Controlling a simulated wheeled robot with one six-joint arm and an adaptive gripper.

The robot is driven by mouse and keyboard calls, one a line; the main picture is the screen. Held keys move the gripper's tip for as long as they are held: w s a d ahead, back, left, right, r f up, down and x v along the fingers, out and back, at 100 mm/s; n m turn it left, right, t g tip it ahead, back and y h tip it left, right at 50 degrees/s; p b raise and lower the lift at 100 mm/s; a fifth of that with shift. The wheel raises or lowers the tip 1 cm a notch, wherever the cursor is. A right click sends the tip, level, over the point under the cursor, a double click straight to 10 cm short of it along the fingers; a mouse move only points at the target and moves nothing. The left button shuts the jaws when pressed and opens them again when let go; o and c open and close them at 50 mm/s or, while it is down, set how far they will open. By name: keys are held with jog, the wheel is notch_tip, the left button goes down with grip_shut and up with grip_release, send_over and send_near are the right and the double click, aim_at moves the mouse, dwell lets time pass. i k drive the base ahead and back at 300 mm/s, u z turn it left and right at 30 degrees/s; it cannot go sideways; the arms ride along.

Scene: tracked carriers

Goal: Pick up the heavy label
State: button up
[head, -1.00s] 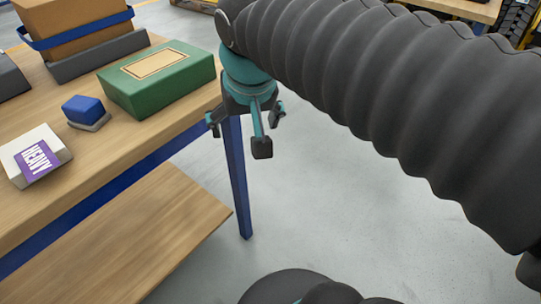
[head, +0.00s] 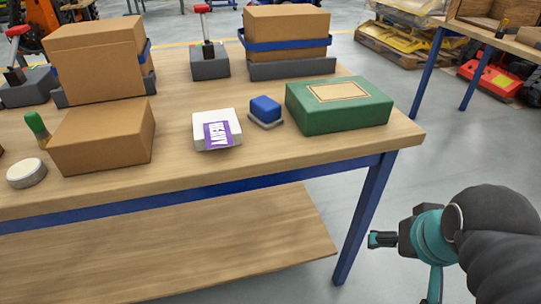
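The heavy label (head: 217,135) is a purple rectangle with white "HEAVY" lettering. It lies on a small white block (head: 203,121) near the front edge of the workbench, its lower end over the block's front edge. My gripper (head: 405,262) is at the lower right, beyond the bench's right end and well apart from the label. Its fingers are spread with nothing between them; part of it is hidden by my own arm and the frame edge.
A blue block on a grey base (head: 265,109) and a green box (head: 338,105) stand right of the label. A brown carton (head: 103,138) stands left. Strapped cartons (head: 287,30) and red-handled stamps (head: 208,60) stand behind. The bench's blue leg (head: 364,215) is left of my gripper.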

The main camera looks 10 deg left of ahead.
aim_at(218, 134)
jog(key=u, duration=1.35)
